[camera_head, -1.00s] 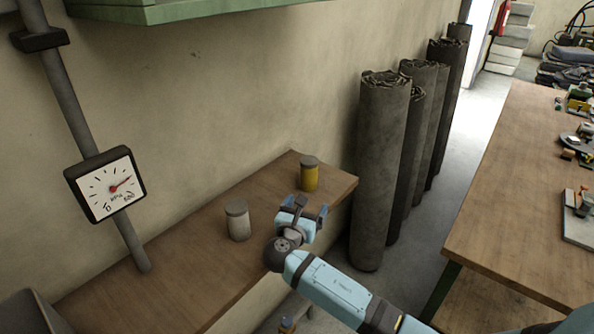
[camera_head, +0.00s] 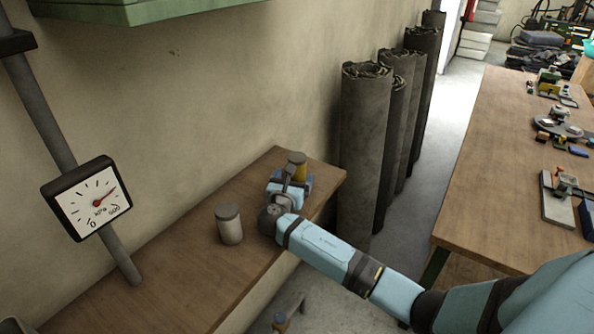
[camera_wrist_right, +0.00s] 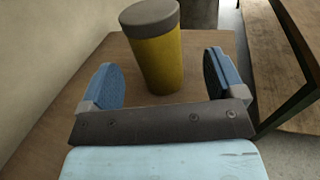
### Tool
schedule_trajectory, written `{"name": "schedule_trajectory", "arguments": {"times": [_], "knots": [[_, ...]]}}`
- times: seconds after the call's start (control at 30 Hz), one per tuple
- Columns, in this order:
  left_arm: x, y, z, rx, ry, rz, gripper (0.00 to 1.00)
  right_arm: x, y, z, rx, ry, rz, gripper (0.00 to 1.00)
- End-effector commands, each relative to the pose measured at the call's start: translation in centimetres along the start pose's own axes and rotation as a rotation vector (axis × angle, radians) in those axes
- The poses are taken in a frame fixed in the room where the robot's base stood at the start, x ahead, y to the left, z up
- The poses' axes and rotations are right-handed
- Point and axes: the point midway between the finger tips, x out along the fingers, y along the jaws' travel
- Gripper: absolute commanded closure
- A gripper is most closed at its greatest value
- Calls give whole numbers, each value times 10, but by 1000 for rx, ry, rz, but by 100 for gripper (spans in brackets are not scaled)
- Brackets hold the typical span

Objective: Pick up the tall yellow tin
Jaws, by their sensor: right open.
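The tall yellow tin with a grey-brown lid (camera_head: 298,159) stands upright near the far end of the wooden bench, partly hidden behind my right gripper (camera_head: 289,183). In the right wrist view the yellow tin (camera_wrist_right: 160,58) stands straight ahead, between the two blue finger pads in the picture, with a gap on both sides. My right gripper (camera_wrist_right: 160,78) is open there and holds nothing. How far the tin sits inside the jaws is hard to tell. My left gripper is not in view.
A pale tin with a grey lid (camera_head: 229,224) stands on the bench (camera_head: 175,260), left of my right arm. Tall dark sheet rolls (camera_head: 364,150) stand beyond the bench's right end. A pressure gauge (camera_head: 88,198) hangs on a pipe at left. Another worktable (camera_head: 475,190) is at right.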

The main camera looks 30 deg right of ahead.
Motion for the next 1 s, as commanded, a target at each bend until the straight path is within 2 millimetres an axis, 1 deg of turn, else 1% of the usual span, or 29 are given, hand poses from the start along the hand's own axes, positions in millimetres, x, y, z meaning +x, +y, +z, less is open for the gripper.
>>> {"name": "schedule_trajectory", "arguments": {"times": [0.17,0.3,0.43,0.63,0.67,0.7,0.77,0.8,0.87,0.9,0.93,1.0], "knots": [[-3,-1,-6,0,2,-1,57,25,3,5,0,-1,-2,12],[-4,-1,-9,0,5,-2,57,44,3,4,-2,-1,-2,12],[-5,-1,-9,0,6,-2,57,50,3,3,0,0,0,12],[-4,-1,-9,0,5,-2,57,50,3,2,0,0,0,12],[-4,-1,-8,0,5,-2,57,50,3,2,0,0,0,19],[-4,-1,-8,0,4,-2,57,50,3,2,0,0,0,28],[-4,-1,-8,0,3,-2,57,50,3,2,0,0,0,42],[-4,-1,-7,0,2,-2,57,50,3,2,0,0,0,51],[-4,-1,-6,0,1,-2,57,50,3,2,0,0,0,65],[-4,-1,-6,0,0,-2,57,50,3,2,0,0,0,74],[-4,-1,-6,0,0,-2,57,50,3,3,1,-1,0,76],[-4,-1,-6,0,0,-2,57,50,3,3,1,-1,0,76]]}}
